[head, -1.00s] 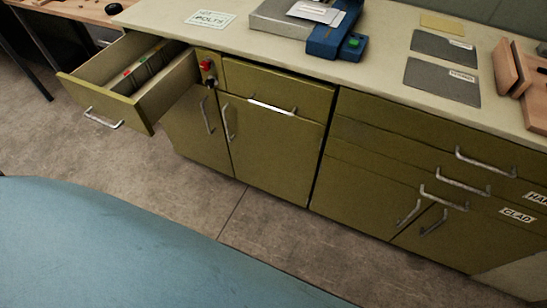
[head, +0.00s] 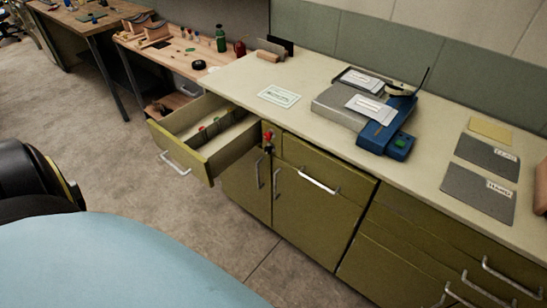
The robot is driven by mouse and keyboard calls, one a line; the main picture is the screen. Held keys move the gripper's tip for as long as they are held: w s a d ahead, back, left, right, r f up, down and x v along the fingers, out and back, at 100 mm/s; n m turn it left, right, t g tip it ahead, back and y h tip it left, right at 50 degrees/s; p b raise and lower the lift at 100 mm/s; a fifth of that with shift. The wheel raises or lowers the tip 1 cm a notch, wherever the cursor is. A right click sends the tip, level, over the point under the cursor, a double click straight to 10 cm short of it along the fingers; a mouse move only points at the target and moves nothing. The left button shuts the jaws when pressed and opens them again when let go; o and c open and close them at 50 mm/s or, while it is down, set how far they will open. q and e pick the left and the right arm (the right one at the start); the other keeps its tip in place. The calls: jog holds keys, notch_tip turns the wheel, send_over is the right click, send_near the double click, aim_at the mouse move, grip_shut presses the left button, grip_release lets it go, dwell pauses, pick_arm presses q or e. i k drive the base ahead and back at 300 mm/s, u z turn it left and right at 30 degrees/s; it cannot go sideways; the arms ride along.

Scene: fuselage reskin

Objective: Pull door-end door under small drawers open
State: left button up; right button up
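The olive cabinet has a pulled-out small drawer (head: 178,158) at its left end, with dividers and small coloured tabs inside. Below it is a narrow door (head: 238,185) that looks shut, with a vertical handle (head: 259,172) near its right edge. The open drawer hides part of this door's top. Beside it to the right is a wider shut door (head: 310,222) with a vertical handle (head: 276,184) on its left edge. Above that door is a shut drawer (head: 340,186) with a horizontal handle. Neither of my grippers is in view.
The pulled-out drawer juts over the floor in front of the narrow door. A red fitting (head: 268,137) sits at the cabinet top beside it. Grey floor (head: 200,225) lies clear before the doors. A blue device (head: 387,138) stands on the countertop (head: 310,115); a wooden workbench (head: 180,55) stands farther left.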

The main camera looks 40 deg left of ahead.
aim_at(321, 224)
jog(key=u, duration=1.65)
jog(key=i, duration=0.4)
jog(key=u, duration=0.55)
